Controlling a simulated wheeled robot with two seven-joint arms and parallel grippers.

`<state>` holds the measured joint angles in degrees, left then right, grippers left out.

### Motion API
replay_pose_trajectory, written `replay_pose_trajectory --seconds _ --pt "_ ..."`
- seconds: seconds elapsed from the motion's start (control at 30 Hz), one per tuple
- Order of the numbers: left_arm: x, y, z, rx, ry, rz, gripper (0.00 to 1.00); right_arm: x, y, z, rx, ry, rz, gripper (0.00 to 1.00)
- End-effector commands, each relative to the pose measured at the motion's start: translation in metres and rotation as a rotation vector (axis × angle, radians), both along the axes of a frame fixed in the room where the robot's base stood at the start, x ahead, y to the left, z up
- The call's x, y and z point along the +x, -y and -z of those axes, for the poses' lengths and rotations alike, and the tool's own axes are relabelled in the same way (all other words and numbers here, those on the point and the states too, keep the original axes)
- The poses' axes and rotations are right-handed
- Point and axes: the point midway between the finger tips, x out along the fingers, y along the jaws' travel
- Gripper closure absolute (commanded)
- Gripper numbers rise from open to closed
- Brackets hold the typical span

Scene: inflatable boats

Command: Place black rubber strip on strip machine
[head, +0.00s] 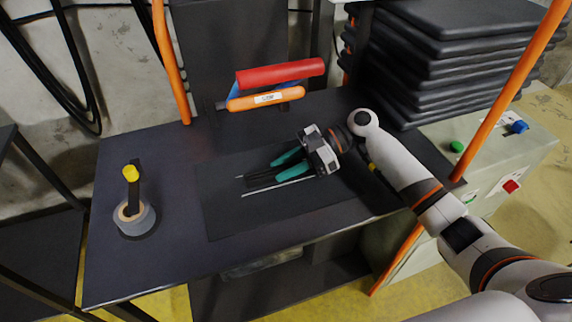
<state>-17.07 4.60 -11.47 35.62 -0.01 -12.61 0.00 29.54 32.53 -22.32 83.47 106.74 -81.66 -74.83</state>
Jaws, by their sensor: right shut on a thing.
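My right gripper (287,164) reaches in from the right over the dark mat (225,215) on the table. Its teal fingers are shut on a thin dark thing (260,176), partly hidden between them. It could be a black rubber strip, but its shape is hard to tell against the dark mat. A stack of thick black slabs (455,50) lies at the back right. A grey machine cabinet (480,165) with green, blue and red buttons stands below that stack; I cannot tell whether it is the strip machine. My left gripper is not in view.
A tape roll (136,218) with a yellow-ended tool upright in it stands at the table's (105,265) left. A red roller (280,73) and an orange tube (266,98) lie at the back. A thin silver rod (280,185) lies beside my fingers. Orange posts flank the table.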

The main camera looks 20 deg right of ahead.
Motion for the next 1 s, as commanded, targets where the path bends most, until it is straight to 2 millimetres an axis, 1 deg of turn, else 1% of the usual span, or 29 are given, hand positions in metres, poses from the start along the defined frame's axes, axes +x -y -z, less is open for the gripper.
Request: replay_pose_trajectory --seconds 0.1,0.13,0.23,0.57,0.63,0.77,1.0 --pt "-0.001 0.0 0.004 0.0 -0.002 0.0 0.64 0.0 0.0 0.003 0.001 0.001 0.0 0.99" --pt "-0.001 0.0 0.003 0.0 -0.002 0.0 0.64 0.0 0.0 0.001 0.0 0.001 0.0 0.66" --pt "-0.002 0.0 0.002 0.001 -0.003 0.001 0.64 0.0 0.0 0.001 0.0 0.0 0.0 0.5" --pt "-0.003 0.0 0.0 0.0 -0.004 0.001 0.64 0.0 0.0 -0.001 0.0 0.0 0.0 0.49" --pt "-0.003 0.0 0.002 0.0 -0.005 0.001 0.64 0.001 0.005 -0.001 0.0 0.001 0.002 0.49" --pt "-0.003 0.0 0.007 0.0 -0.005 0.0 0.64 0.002 0.025 -0.007 -0.002 0.001 0.004 0.49" --pt "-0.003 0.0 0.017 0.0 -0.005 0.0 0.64 0.003 0.075 -0.025 -0.002 0.001 0.003 0.49"
